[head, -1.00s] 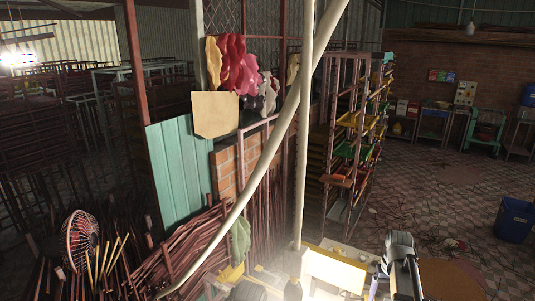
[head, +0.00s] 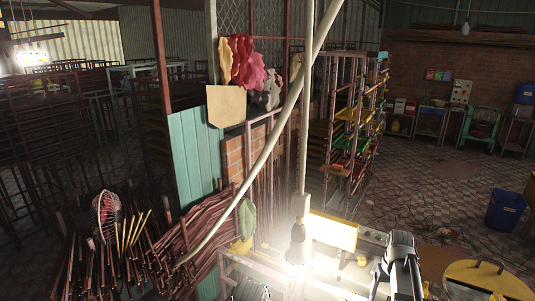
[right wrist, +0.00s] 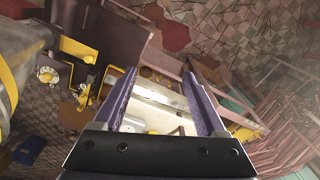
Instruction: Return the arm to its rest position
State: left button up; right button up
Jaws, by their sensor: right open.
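My right arm (head: 402,265) comes up from the bottom edge in the head view, right of the lit machine. Its gripper is not clearly visible there. In the right wrist view my right gripper (right wrist: 160,80) has its two purple-lined fingers spread apart, with nothing held between them. Beyond the fingers is a pale metal machine surface with yellow parts, and a tiled floor. My left arm and left gripper are in neither view.
A bright lamp (head: 298,240) hangs beside the yellow machine panel (head: 333,231). A fan (head: 105,215) and bundled sticks are at left. Tiled floor (head: 430,185) is open at right.

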jog(key=s+a+f+n+b, duration=0.2)
jog(key=s+a+f+b, duration=0.3)
jog(key=a, duration=0.5)
jog(key=s+a+f+n+b, duration=0.1)
jog(key=s+a+f+b, duration=0.5)
jog(key=a+f+b, duration=0.3)
jog(key=s+a+f+n+h+b, duration=0.1)
jog(key=s+a+f+b, duration=0.4)
jog(key=a, duration=0.6)
notch_tip(320, 180, down, 3)
jog(key=n+b, duration=0.1)
jog(key=b, duration=0.1)
jog(key=shift+s+a+r+n+b, duration=0.2)
jog(key=shift+s+n+b, duration=0.1)
jog(key=shift+s+b, duration=0.1)
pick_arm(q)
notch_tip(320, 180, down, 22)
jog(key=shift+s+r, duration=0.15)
pick_arm(e)
jog(key=shift+a, duration=0.1)
